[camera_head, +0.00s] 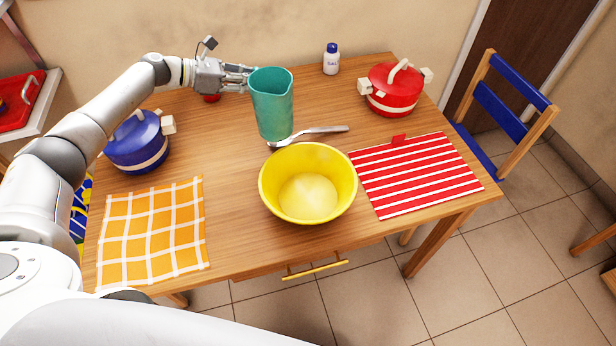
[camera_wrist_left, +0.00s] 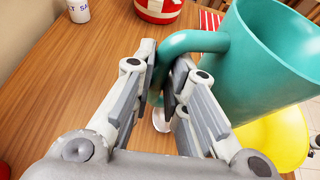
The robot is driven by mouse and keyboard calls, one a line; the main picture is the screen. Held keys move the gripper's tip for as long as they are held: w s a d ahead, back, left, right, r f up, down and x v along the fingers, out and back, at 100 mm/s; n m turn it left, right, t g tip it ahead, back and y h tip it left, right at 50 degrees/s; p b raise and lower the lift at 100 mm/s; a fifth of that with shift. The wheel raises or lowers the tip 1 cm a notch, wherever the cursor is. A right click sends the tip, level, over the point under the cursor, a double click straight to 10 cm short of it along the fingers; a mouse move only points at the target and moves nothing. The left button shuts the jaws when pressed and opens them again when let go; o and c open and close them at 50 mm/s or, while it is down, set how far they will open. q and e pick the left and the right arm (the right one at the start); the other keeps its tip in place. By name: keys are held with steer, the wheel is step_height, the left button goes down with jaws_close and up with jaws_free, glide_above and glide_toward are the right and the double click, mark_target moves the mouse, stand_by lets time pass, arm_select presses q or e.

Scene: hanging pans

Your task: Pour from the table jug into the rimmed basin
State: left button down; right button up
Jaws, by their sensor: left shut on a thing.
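The teal jug (camera_head: 272,104) is upright behind the yellow rimmed basin (camera_head: 308,183) on the wooden table. My left gripper (camera_head: 250,78) is shut on the jug's handle, on the jug's left side. In the left wrist view the gripper's fingers (camera_wrist_left: 163,85) close around the teal handle (camera_wrist_left: 190,42), with the jug's body (camera_wrist_left: 265,60) to the right. Part of the basin (camera_wrist_left: 275,140) shows below the jug there. The basin looks empty. I cannot tell whether the jug touches the table, and its contents are hidden. My right gripper is not in view.
A spoon (camera_head: 320,130) lies between jug and basin. A red pot (camera_head: 392,90), a salt shaker (camera_head: 331,60) and a blue pot (camera_head: 137,145) stand around. A red striped cloth (camera_head: 420,172) lies right of the basin, an orange checked cloth (camera_head: 152,230) left.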

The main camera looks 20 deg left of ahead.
mark_target(259, 97)
arm_select(q)
steer(key=s+d+r+m+t+y+p, duration=0.1)
steer(key=s+d+r+m+p, duration=0.1)
steer(key=p, duration=0.5)
steer(key=s+d+r+m+t+y+p, duration=0.1)
steer(key=s+d+r+m+p, duration=0.1)
steer(key=p, duration=0.6)
steer(key=shift+d+y, duration=0.25)
steer(key=shift+y, duration=0.15)
steer(key=shift+s+d+f+m+t+y, duration=0.35)
steer(key=shift+s+d+f+m, duration=0.2)
steer(key=shift+f+m, duration=0.2)
steer(key=shift+d+t, duration=0.1)
steer(key=shift+t, duration=0.15)
steer(key=shift+s+d+m+y+p, duration=0.15)
steer(key=shift+m+y+p, duration=0.1)
steer(key=shift+m+p, duration=0.15)
steer(key=shift+s+d+r, duration=0.2)
steer(key=shift+d+m+t, duration=0.1)
steer(key=shift+m+t, duration=0.25)
steer(key=shift+t, duration=0.05)
steer(key=shift+s+d+r+m+p, duration=0.1)
steer(key=shift+s+d+m+p, duration=0.2)
steer(key=shift+p, duration=0.05)
steer(key=shift+s+d+m+t+y, duration=0.4)
steer(key=shift+s+d, duration=0.05)
stand_by(1.7)
